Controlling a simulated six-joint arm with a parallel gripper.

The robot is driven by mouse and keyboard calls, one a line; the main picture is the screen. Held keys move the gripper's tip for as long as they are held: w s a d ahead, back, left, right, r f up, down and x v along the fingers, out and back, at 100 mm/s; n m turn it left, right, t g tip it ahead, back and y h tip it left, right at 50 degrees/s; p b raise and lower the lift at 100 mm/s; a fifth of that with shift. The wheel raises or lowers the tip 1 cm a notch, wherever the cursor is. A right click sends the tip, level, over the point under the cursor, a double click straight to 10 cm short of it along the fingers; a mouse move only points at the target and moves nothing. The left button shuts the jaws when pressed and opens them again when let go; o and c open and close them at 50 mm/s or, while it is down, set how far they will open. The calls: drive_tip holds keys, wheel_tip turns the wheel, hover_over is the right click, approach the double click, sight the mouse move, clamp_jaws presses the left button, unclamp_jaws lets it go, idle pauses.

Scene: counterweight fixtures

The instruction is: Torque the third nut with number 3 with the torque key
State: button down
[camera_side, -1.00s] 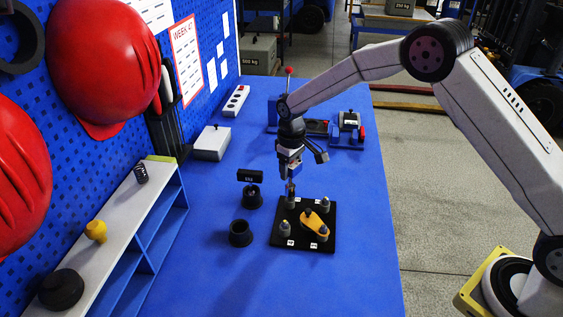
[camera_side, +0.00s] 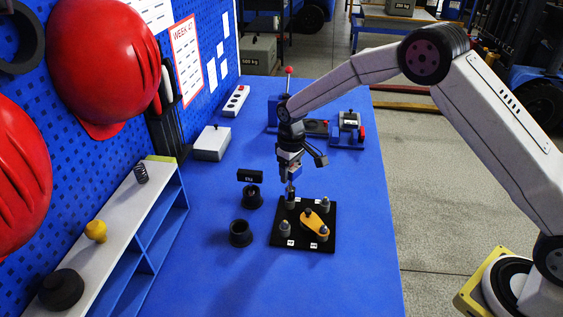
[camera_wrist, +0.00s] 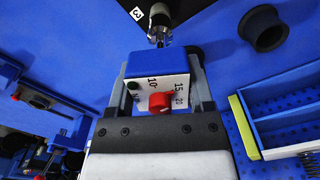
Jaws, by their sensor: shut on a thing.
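My gripper (camera_side: 290,166) is shut on the torque key, which has a blue and white body (camera_wrist: 160,88) with a red dial and printed numbers. The key points down over the far left post of the black plate (camera_side: 275,237). In the wrist view its metal tip is at a nut (camera_wrist: 160,20) beside the label with number 3 (camera_wrist: 137,13). The tip seems to be on or just above the nut; I cannot tell if they are fully engaged. Other nuts stand on the plate at the far right (camera_side: 326,203), near left (camera_side: 285,229) and near right (camera_side: 323,234).
An orange lever (camera_side: 316,224) lies on the plate between the posts. Two black cups, one at the front (camera_side: 240,233) and one behind (camera_side: 252,197), stand left of it. A white box (camera_side: 212,143) and a shelf (camera_side: 110,226) are further left.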

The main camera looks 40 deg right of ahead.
drive_tip(key=shift+f, duration=0.3)
idle(0.8)
drive_tip(key=shift+m, duration=0.4)
drive_tip(key=shift+m, duration=3.5)
drive_tip(key=shift+m, duration=1)
drive_tip(key=shift+r, duration=0.3)
drive_tip(key=shift+r, duration=1.7)
